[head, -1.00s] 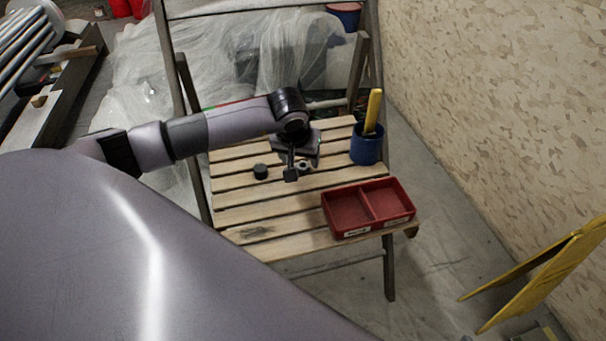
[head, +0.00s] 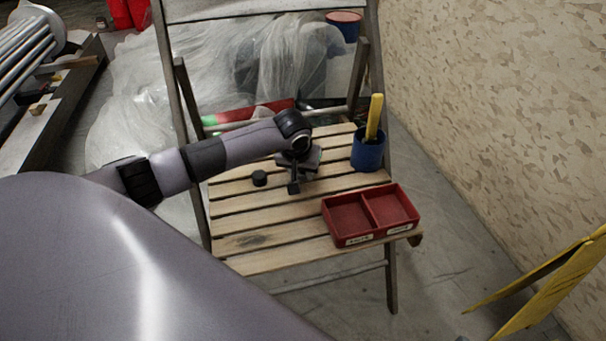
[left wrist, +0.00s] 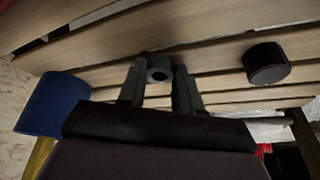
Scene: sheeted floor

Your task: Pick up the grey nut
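The grey nut (left wrist: 160,70) lies on the slatted wooden chair seat and shows between my left fingertips in the left wrist view. It is a small ring with a dark hole. In the head view my left gripper hides it. My left gripper (left wrist: 160,82) is open, with one finger on each side of the nut; I cannot tell whether they touch it. In the head view the left gripper (head: 294,186) points down, low over the seat. My right gripper is not in view.
A black round piece (head: 260,178) sits on the seat left of the gripper. A blue cup (head: 367,154) with a yellow handle stands at the back right. A red two-compartment tray (head: 371,214) is at the front right, empty. The front-left slats are clear.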

